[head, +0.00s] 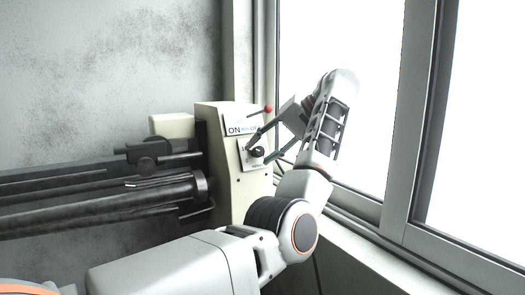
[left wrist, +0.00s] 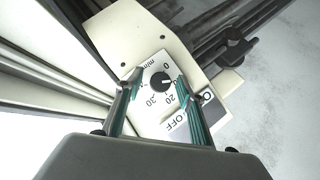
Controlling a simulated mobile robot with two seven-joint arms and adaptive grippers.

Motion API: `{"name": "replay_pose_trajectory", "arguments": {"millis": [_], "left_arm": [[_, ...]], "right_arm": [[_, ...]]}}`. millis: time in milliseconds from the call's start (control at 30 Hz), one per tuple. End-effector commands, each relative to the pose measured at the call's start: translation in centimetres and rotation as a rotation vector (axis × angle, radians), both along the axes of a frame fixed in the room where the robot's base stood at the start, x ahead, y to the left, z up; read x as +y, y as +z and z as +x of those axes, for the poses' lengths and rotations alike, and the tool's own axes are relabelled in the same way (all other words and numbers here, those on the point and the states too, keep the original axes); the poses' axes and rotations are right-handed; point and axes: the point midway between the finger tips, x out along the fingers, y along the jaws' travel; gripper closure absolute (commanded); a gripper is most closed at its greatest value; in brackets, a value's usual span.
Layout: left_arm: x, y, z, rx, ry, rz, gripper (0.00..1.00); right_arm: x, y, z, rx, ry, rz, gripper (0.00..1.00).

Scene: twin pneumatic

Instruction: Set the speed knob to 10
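The speed knob (head: 257,152) is small, round and black, on a white dial plate (left wrist: 146,116) on the cream machine's end housing. In the left wrist view the knob (left wrist: 159,80) lies between my left fingertips, with printed numbers around it, among them 0 and 20. A pale pointer mark on it seems to face the right, but the exact setting is too small to read. My left gripper (head: 262,149) is open, with one finger on each side of the knob; I cannot tell whether they touch it. My right gripper is not in view.
An ON/OFF plate (head: 238,128) sits above the dial in the head view, with a red-tipped lever (head: 268,109) beside it. The machine's dark rails and roller (head: 110,205) run left. A window frame (head: 395,150) and sill stand close on the right.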

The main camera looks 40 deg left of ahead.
Motion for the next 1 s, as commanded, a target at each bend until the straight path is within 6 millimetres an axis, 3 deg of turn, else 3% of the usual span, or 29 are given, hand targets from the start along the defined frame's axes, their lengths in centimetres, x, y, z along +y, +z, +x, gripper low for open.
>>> {"name": "replay_pose_trajectory", "arguments": {"millis": [500,1000], "left_arm": [[-4.8,4.3,0.7,0.001,-0.001,-0.002,0.62],[-5.5,4.7,0.8,0.0,-0.001,-0.001,0.62]], "right_arm": [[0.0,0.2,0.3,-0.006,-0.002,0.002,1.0],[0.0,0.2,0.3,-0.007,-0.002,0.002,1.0]]}}
